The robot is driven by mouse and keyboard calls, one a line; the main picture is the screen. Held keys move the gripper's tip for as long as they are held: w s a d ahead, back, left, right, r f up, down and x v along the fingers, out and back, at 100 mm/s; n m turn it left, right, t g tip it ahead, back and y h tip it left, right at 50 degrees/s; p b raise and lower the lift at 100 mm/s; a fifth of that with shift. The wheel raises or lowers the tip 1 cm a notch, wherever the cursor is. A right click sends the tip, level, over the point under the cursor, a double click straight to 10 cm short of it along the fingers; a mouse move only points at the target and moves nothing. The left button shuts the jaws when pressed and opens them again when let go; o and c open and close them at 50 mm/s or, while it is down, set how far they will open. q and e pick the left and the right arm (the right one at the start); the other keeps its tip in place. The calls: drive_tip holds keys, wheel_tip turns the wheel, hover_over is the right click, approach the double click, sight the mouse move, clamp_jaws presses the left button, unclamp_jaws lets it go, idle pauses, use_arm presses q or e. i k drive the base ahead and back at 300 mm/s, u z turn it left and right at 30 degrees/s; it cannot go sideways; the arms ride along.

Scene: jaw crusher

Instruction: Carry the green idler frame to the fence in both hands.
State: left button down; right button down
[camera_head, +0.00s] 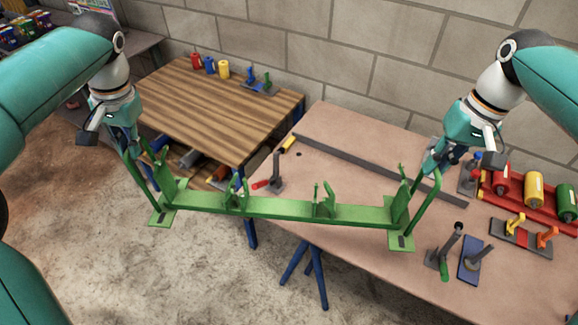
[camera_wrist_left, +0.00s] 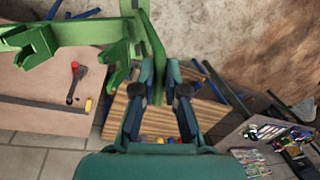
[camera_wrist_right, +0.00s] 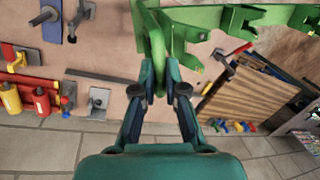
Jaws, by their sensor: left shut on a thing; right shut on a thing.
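The green idler frame (camera_head: 280,208) spans the middle of the head view, a long bar with upright brackets, a foot plate and a slanted handle at each end. My left gripper (camera_head: 128,150) is shut on its left end handle; the left wrist view shows the fingers (camera_wrist_left: 158,85) closed around a green bar. My right gripper (camera_head: 428,168) is shut on the right end handle, seen also between the fingers (camera_wrist_right: 158,80) in the right wrist view. The frame hangs roughly level in front of the tables. The fence cannot be made out in these views.
A brown table (camera_head: 330,135) stands behind the frame at right, with a red rack (camera_head: 515,192) of coloured rollers and several small fixtures. A slatted wooden table (camera_head: 215,110) is at back left. A block wall (camera_head: 390,45) closes the back. Bare floor (camera_head: 170,280) is at front left.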

sight(359, 189)
drive_tip(key=z, duration=0.15)
drive_tip(key=i, duration=0.9)
drive_tip(key=z, duration=0.55)
